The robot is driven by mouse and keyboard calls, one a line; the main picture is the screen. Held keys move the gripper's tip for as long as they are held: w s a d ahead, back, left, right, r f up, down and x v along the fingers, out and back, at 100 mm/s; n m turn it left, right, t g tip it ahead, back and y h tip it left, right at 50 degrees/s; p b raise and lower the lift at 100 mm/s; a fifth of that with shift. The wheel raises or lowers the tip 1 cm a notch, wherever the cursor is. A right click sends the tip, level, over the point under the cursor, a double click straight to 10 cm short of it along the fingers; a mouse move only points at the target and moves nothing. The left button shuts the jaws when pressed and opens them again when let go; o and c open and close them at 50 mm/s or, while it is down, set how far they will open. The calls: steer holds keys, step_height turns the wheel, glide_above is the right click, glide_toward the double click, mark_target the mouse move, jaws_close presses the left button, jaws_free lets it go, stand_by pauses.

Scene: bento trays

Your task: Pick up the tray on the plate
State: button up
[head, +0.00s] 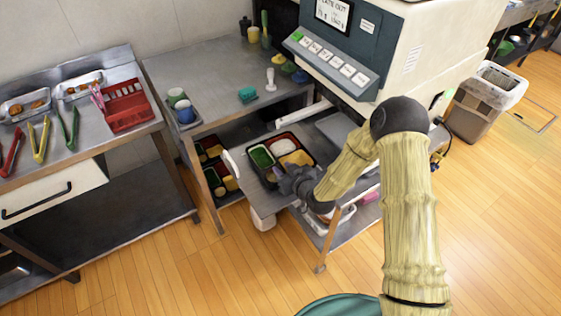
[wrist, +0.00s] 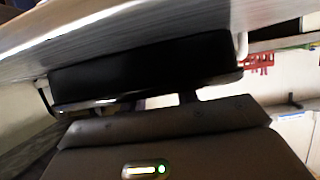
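The black bento tray (head: 264,174) lies on a flat metal plate (head: 263,203) in front of the big machine. Its compartments hold green, white, red and yellow-orange food. My gripper (head: 287,180) is at the tray's near edge. In the wrist view the tray's dark side (wrist: 145,66) fills the space just ahead of my gripper (wrist: 160,102). Two dark finger parts show faintly between the gripper body and the tray. The fingertips are hidden, so I cannot tell whether they grip the tray.
A big machine (head: 405,45) with a button panel stands behind the tray. A metal table (head: 200,70) with cups and small tools is at the back left. A left table (head: 85,120) holds tongs, small trays and a red rack (head: 128,120). Wooden floor is clear in front.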

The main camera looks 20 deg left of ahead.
steer(key=shift+c, duration=0.2)
jaws_close()
step_height(320, 180, up, 10)
stand_by(0.6)
stand_by(0.6)
